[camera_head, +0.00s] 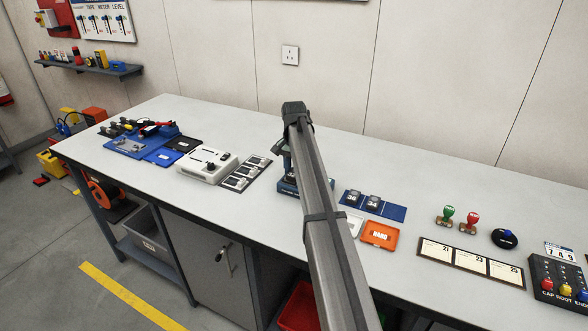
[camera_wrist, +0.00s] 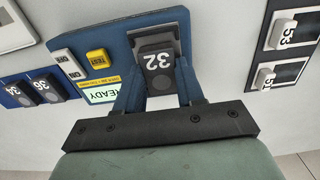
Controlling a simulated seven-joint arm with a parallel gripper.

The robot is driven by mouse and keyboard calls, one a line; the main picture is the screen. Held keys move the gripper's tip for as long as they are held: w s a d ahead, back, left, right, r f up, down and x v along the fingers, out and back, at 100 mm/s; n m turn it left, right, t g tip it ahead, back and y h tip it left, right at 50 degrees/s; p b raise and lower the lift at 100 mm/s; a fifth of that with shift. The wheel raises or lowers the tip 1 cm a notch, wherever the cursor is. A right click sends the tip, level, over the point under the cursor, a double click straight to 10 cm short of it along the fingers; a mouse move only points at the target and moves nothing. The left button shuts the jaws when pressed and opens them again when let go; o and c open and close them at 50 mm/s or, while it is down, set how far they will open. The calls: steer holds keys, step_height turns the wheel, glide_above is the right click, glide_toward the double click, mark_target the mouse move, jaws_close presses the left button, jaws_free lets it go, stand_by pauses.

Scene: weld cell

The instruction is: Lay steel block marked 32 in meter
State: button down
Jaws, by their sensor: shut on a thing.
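The steel block marked 32 (camera_wrist: 160,72) is a dark grey block with a white number, between the two fingers of my gripper (camera_wrist: 159,84) in the wrist view. My gripper is shut on it. The block is over the slotted end of the blue meter (camera_wrist: 113,45), which has a yellow TEST button (camera_wrist: 97,56), ON and OFF keys and a READY display (camera_wrist: 103,94). I cannot tell whether the block touches the meter. In the head view my arm hides most of the meter (camera_head: 288,186) and the block.
Blocks 36 (camera_head: 353,198) and 34 (camera_head: 375,201) sit on a blue tray (camera_head: 396,212) right of the meter. An orange HARD tray (camera_head: 395,245) lies nearer the front edge. A dark rack with numbered pieces (camera_head: 262,172) and a white device (camera_head: 196,172) stand to the left.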

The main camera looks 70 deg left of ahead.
steer(key=c, duration=0.6)
jaws_free()
steer(key=shift+r, duration=0.1)
steer(key=shift+r, duration=3.45)
